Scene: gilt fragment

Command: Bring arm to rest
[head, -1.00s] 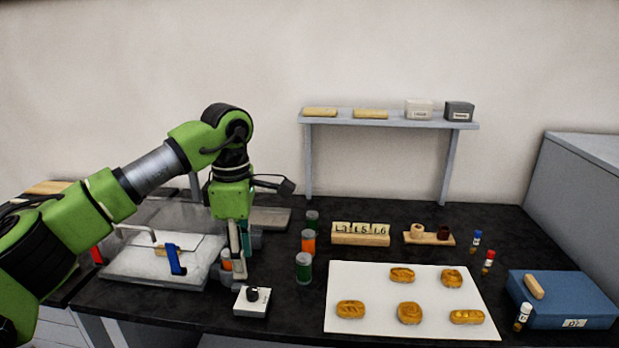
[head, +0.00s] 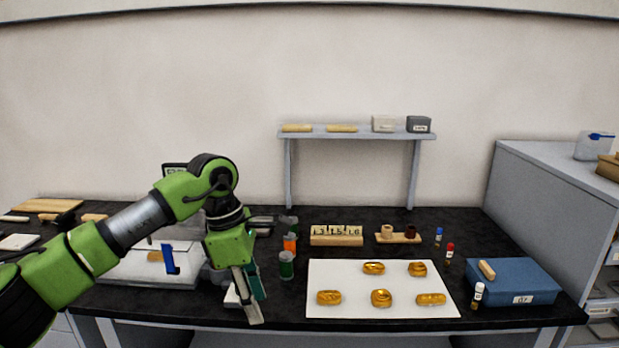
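My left arm (head: 140,222), green and grey, comes in from the left and bends down at the wrist. My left gripper (head: 256,306) hangs pointing down near the front edge of the black bench, left of the white sheet. Its grey finger and teal pad overlap from this angle, so I cannot tell how far apart the fingers are. I see nothing held in it. It partly hides a small white block (head: 231,296) behind it. My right gripper is not in view.
The white sheet (head: 340,285) bears several golden pieces. Green and orange jars (head: 287,265) stand close right of my gripper. A clear-walled tray with a blue-handled tool (head: 169,259) is to the left. A blue box (head: 525,280) and vials are at right.

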